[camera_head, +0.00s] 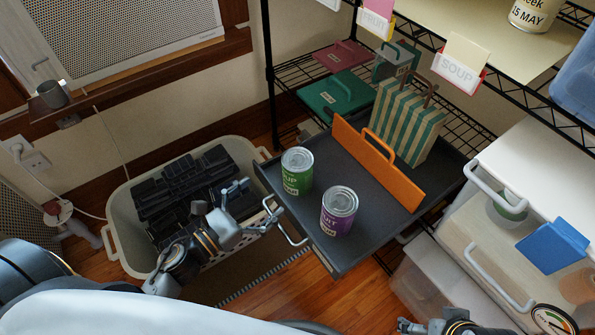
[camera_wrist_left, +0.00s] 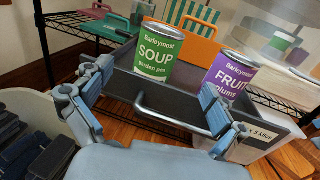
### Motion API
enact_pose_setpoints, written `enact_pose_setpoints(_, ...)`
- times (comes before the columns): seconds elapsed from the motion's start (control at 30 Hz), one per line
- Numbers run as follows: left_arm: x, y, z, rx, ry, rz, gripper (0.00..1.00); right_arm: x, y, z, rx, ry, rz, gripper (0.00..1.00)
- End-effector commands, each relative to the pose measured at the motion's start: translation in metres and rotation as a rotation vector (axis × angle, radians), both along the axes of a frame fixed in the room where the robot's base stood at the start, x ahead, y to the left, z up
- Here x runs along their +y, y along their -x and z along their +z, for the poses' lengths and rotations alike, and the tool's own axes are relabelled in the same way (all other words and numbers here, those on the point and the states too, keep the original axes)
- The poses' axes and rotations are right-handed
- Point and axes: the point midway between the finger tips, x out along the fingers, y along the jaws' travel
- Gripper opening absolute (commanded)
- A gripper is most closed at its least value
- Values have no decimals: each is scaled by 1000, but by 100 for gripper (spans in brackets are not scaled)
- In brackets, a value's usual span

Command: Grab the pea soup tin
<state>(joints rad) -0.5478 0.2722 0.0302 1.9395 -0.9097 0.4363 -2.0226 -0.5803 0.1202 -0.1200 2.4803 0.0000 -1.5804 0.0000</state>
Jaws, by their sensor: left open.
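The pea soup tin (camera_head: 297,171) is green with a silver lid and stands upright on a dark grey pull-out tray (camera_head: 345,262). In the left wrist view the tin (camera_wrist_left: 158,52) reads "Soup, Garden pea". A purple fruit tin (camera_head: 339,211) stands upright near it; it also shows in the left wrist view (camera_wrist_left: 228,75). My left gripper (camera_head: 256,198) is open and empty, in front of the tray's handle edge, apart from the soup tin. Its two fingers (camera_wrist_left: 150,95) spread on either side of the tin's line of sight. Part of my right gripper (camera_head: 428,326) shows at the bottom edge; its jaws are unclear.
An orange divider (camera_head: 378,162) stands behind the tins, with a striped bag (camera_head: 407,122) beyond it. The tray's metal handle (camera_head: 287,226) juts out at the front. A white crate (camera_head: 122,205) holding black items lies left. Clear-fronted bins (camera_head: 470,257) stand right.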

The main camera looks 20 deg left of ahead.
Motion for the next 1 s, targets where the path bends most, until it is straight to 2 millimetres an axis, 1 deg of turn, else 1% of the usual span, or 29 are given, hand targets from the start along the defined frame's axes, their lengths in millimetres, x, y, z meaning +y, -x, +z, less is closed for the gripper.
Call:
enact_pose_setpoints(0.03, -5, -11, 3, -5, -1, -2, 96, 0, 0, 1, 0, 0, 0, 100)
enact_pose_setpoints(0.1, -12, -24, 2, -4, 2, -2, 96, 0, 0, 2, 0, 0, 0, 100)
enact_pose_setpoints(0.2, -19, -41, 2, -2, 2, 1, 96, 0, 0, 3, 0, 0, 0, 100)
enact_pose_setpoints(0.3, -25, -52, 1, 0, 4, 1, 96, 0, 0, 3, 0, 0, 0, 100)
enact_pose_setpoints(0.47, -30, -61, 1, 0, 3, 2, 96, 0, 0, 4, 0, 0, 0, 100)
enact_pose_setpoints(0.57, -35, -71, 3, 0, 4, 2, 96, 0, 0, 5, 0, 0, 0, 100)
enact_pose_setpoints(0.7, -44, -91, 5, 0, 4, 2, 96, 0, 0, 6, 1, 0, 0, 100)
enact_pose_setpoints(0.8, -49, -101, 4, 0, 4, 2, 96, 0, 0, 6, 1, 0, 0, 100)
enact_pose_setpoints(1.0, -52, -106, 3, 2, 4, 3, 96, 0, 0, 6, 1, 0, 0, 100)
